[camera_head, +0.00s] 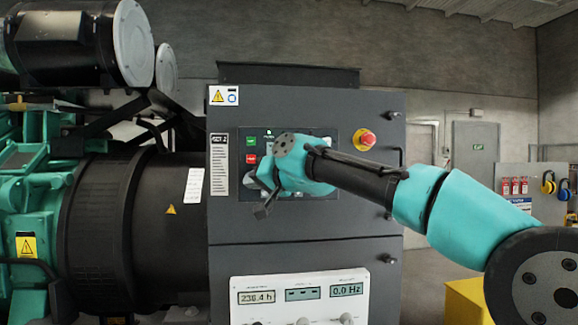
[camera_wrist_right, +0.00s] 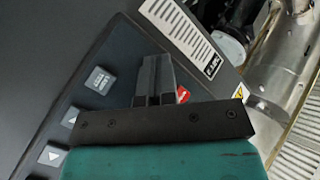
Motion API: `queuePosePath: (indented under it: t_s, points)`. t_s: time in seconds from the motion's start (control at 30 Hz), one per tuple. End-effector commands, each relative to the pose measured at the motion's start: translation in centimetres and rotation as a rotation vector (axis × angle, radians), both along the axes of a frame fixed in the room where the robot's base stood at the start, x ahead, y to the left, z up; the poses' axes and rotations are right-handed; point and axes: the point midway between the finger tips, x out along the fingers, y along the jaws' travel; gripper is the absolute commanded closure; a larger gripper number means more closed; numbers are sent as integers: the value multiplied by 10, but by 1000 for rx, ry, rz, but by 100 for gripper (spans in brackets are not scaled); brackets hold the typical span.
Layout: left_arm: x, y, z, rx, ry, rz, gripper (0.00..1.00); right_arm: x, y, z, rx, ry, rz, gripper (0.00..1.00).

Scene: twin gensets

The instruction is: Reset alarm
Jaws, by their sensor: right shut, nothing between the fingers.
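The dark grey genset control cabinet (camera_head: 305,222) stands in the middle of the head view. Its control panel (camera_head: 322,198) is largely hidden behind my right arm. A green button (camera_head: 251,141) and a red button (camera_head: 251,158) show at the panel's left edge. My right gripper (camera_head: 262,211) is in front of the panel's lower left. In the right wrist view my right gripper (camera_wrist_right: 157,72) is shut and empty, close over the panel. Grey buttons, one lettered (camera_wrist_right: 99,80) and one with an arrow (camera_wrist_right: 53,153), lie left of it. A red button (camera_wrist_right: 183,94) is partly hidden behind it. My left gripper is not in view.
A red emergency stop knob (camera_head: 366,139) sits right of the panel. A white meter box (camera_head: 300,296) with displays and knobs is below. The green and black engine (camera_head: 100,220) fills the left. A yellow block (camera_head: 467,302) stands at lower right.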

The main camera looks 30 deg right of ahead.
Motion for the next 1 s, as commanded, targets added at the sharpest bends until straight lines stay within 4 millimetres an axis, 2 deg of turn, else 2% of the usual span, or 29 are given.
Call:
queuePosePath:
  t_s: [0.5, 1.0]
  points:
    - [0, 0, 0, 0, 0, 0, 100, -16, 7, 0, 1, 0, 0, 100]
    - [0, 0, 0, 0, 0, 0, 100, -23, 10, 0, 0, 0, 1, 100]
